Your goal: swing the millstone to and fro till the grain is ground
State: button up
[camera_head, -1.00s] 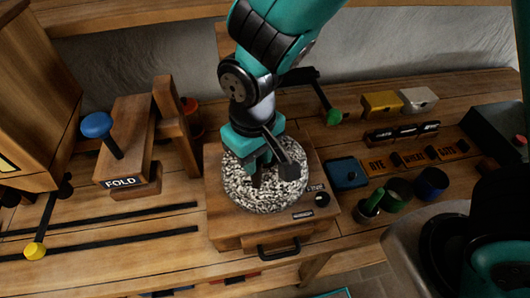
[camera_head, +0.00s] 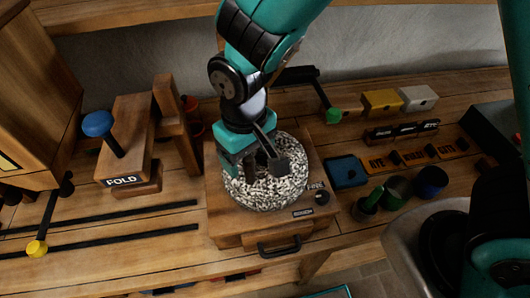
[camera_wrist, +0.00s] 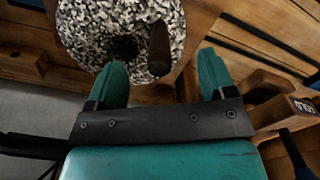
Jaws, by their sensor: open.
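The speckled black-and-white millstone (camera_head: 277,192) lies on a wooden mill box (camera_head: 225,222) in the middle of the bench. My gripper (camera_head: 253,166) is low over the stone's left side and is open. In the wrist view the millstone (camera_wrist: 88,32) fills the top, with a dark hole near its middle and an upright brown handle (camera_wrist: 160,48) near its rim. The handle stands just beyond and between the open fingertips of my gripper (camera_wrist: 163,72); nothing is gripped. I cannot make out the handle clearly in the head view. No grain shows.
A black-handled drawer (camera_head: 279,246) is at the box's front. Left stands a FOLD press (camera_head: 125,181) with a blue knob (camera_head: 97,124). Right are a blue box (camera_head: 346,173), several cups (camera_head: 397,188), and RYE signs (camera_head: 378,163). Yellow (camera_head: 381,101) and white blocks stand behind.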

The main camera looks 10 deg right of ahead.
notch_tip(320, 180, up, 9)
jog(key=p, duration=0.7)
jog(key=shift+p, duration=0.35)
jog(key=shift+d+f+b, duration=0.15)
jog(key=shift+d+b, duration=0.2)
jog(key=shift+b, duration=0.4)
jog(key=s+d+f+n+y+b, duration=0.1)
jog(key=s+d+y+b, duration=0.3)
jog(key=s+d+b, duration=0.5)
jog(key=s+b, duration=0.1)
jog(key=b, duration=0.4)
jog(key=shift+b, duration=0.3)
